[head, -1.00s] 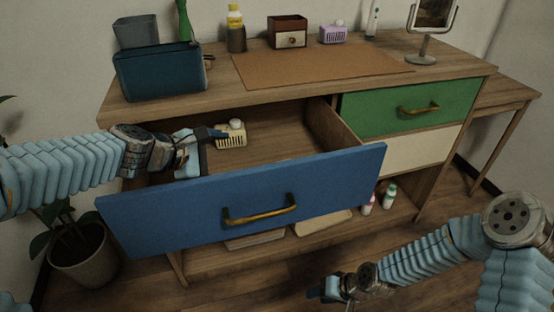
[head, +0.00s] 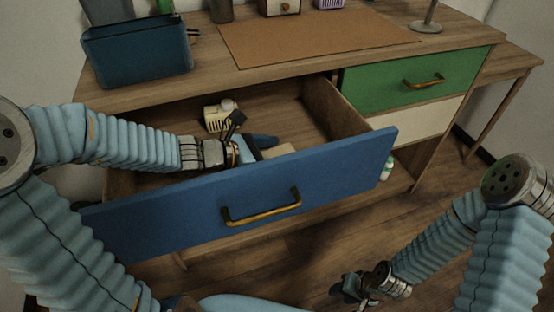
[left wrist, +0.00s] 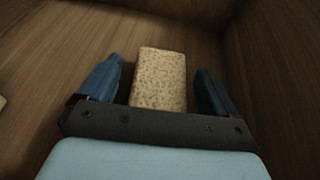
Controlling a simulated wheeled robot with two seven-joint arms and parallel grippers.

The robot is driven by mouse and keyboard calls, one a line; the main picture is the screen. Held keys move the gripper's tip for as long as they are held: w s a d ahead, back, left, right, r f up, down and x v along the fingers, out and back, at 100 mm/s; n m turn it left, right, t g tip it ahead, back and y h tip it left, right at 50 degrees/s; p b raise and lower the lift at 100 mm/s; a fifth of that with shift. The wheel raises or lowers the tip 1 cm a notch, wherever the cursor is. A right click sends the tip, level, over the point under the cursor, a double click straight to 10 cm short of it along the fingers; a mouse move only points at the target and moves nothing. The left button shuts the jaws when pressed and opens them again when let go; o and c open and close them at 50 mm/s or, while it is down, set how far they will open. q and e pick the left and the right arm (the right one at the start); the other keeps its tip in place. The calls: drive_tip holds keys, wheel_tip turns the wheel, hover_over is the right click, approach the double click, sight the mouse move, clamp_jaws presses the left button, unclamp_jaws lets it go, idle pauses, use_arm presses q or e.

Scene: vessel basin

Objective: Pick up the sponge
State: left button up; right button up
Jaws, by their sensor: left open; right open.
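The sponge (left wrist: 160,78) is a tan, speckled block on the drawer floor in the left wrist view. My left gripper (left wrist: 158,85) is open, with one blue finger on each side of the sponge and a gap on both sides. In the head view the left gripper (head: 266,145) is inside the open blue drawer (head: 240,205), and part of the sponge (head: 280,151) shows beside its fingers. My right gripper (head: 345,288) is open and empty, low over the floor in front of the dresser.
A cream basket-like object (head: 215,118) lies in the drawer, behind the left gripper. The drawer's front panel and side walls surround the left gripper. A dark teal bin (head: 138,50) stands on the dresser top. The green drawer (head: 400,88) is shut.

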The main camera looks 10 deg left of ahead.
use_arm(q)
drive_tip(key=shift+w+d+f, duration=0.25)
drive_tip(key=shift+w+d, duration=0.1)
drive_tip(key=shift+d, duration=0.15)
drive_tip(key=c, duration=1)
drive_tip(key=shift+c, duration=0.2)
drive_tip(key=shift+r, duration=0.1)
wheel_tip(320, 180, up, 28)
drive_tip(key=p, duration=0.1)
